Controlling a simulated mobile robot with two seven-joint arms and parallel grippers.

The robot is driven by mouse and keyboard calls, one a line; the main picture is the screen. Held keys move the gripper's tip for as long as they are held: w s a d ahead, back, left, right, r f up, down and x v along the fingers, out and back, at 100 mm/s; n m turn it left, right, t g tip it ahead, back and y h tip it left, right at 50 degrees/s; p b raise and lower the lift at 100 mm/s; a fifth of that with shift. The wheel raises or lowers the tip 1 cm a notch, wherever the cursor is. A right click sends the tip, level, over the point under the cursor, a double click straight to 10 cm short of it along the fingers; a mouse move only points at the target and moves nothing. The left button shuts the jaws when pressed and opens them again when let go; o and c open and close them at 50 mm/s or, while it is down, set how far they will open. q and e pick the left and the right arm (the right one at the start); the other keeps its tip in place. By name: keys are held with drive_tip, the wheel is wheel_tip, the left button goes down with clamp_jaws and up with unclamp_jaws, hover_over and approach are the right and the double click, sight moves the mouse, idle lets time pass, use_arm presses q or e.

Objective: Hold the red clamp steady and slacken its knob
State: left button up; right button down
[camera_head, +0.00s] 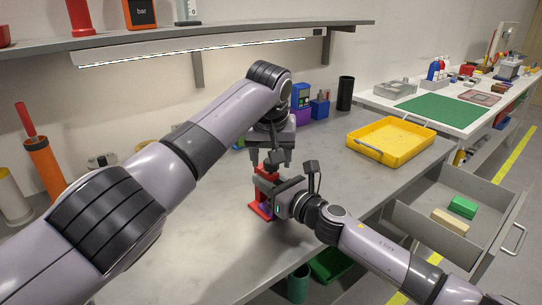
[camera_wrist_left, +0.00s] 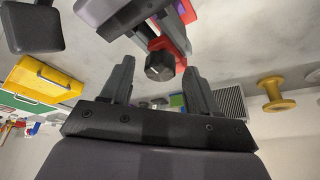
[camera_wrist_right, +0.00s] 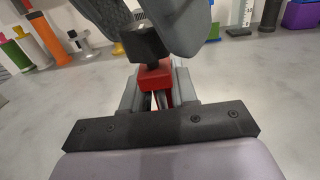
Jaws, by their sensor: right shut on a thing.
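The red clamp (camera_head: 259,209) stands on the grey bench near its front edge, partly hidden by my right gripper. In the right wrist view the clamp's red body (camera_wrist_right: 155,76) sits between the fingers of my right gripper (camera_wrist_right: 157,92), which is shut on it. The clamp's black knob (camera_wrist_right: 145,44) is on top; it also shows in the left wrist view (camera_wrist_left: 160,66). My left gripper (camera_head: 275,160) points down above the clamp. Its fingers are apart (camera_wrist_left: 158,72), with the knob in line between their tips; whether they touch it I cannot tell.
A yellow tray (camera_head: 391,151) lies on the bench to the right. An open drawer (camera_head: 445,240) juts out at the front right. Bare bench lies between clamp and tray.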

use_arm(q)
drive_tip(key=v, duration=1.2)
use_arm(e)
drive_tip(key=c, duration=0.8)
unclamp_jaws()
